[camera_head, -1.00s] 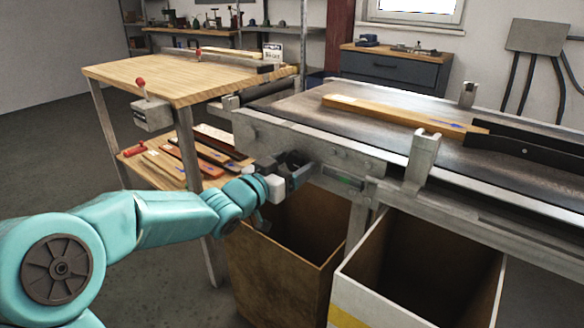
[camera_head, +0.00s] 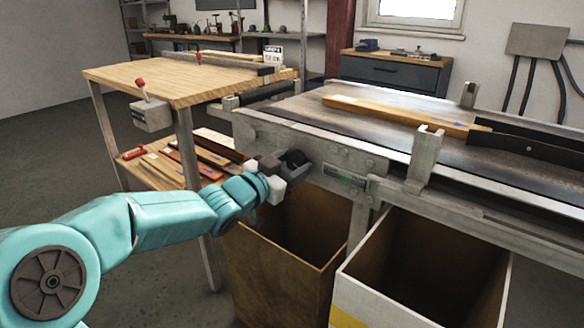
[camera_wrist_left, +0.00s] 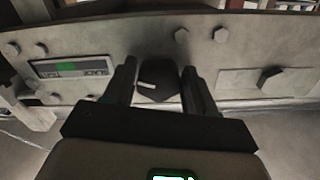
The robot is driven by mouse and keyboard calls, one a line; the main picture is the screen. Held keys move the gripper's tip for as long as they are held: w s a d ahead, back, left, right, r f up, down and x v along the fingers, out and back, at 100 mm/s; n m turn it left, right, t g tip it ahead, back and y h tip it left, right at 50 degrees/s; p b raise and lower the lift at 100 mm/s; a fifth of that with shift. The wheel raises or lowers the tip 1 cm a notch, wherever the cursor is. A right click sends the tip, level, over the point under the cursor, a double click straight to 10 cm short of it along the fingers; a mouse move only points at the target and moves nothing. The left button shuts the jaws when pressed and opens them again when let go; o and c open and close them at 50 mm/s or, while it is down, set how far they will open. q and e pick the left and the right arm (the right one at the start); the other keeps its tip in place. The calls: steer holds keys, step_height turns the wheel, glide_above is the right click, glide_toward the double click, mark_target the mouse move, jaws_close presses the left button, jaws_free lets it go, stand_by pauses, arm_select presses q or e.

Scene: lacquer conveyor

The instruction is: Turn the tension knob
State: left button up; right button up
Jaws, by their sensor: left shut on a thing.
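The tension knob (camera_wrist_left: 157,80) is a black faceted knob with a white mark on the side of the conveyor frame. In the left wrist view it sits between the two dark fingers of my left gripper (camera_wrist_left: 158,88), which is shut on it. The white mark points to the side and is slightly tilted. In the head view my left gripper (camera_head: 286,164) is at the near left end of the conveyor, and the knob is mostly hidden by it. A gauge (camera_wrist_left: 70,67) with a green part is beside the knob; it also shows in the head view (camera_head: 343,175).
The conveyor belt (camera_head: 365,132) carries a wooden strip (camera_head: 400,112). Two open bins stand below, a brown one (camera_head: 275,270) and a white one with a yellow stripe (camera_head: 390,300). A wooden table (camera_head: 180,78) and a lower shelf with several strips are at the left.

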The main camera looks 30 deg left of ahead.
arm_select(q)
steer(key=o, duration=1)
steer(key=shift+c, duration=0.2)
steer(key=s+a+p, duration=0.1)
steer(key=s+p, duration=0.2)
steer(key=s, duration=1.3)
steer(key=shift+s+a, duration=0.15)
steer(key=shift+s, duration=0.1)
